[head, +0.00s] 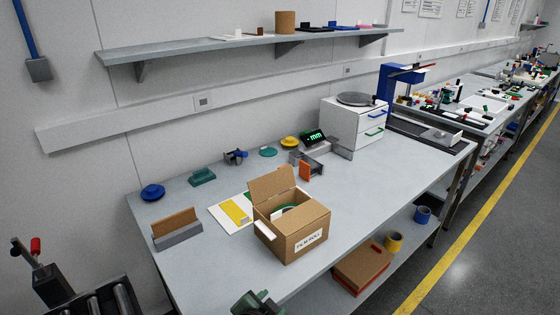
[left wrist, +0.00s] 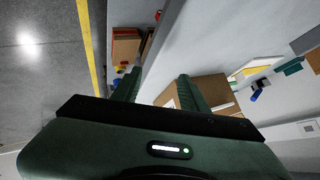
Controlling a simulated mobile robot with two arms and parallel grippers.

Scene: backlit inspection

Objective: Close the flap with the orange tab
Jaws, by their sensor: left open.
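A brown cardboard box (head: 307,221) labelled FILM ROLL stands on the grey table; it also shows in the left wrist view (left wrist: 213,88). Its back flap (head: 271,182) stands up, and a white tab (head: 265,230) sticks out at its left side. The top is open, with something green and white inside. An orange piece (head: 304,171) shows behind the box; I cannot tell whether it belongs to a flap. My left gripper (head: 258,301) is at the bottom of the head view, in front of the box and apart from it. Its fingers are open and empty in the left wrist view (left wrist: 160,88).
A grey holder with a brown board (head: 176,228) stands left of the box, and a yellow and white sheet (head: 234,213) lies behind it. A white drawer unit (head: 352,125) stands at the back. The table right of the box is clear. A shelf (head: 240,41) hangs above.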

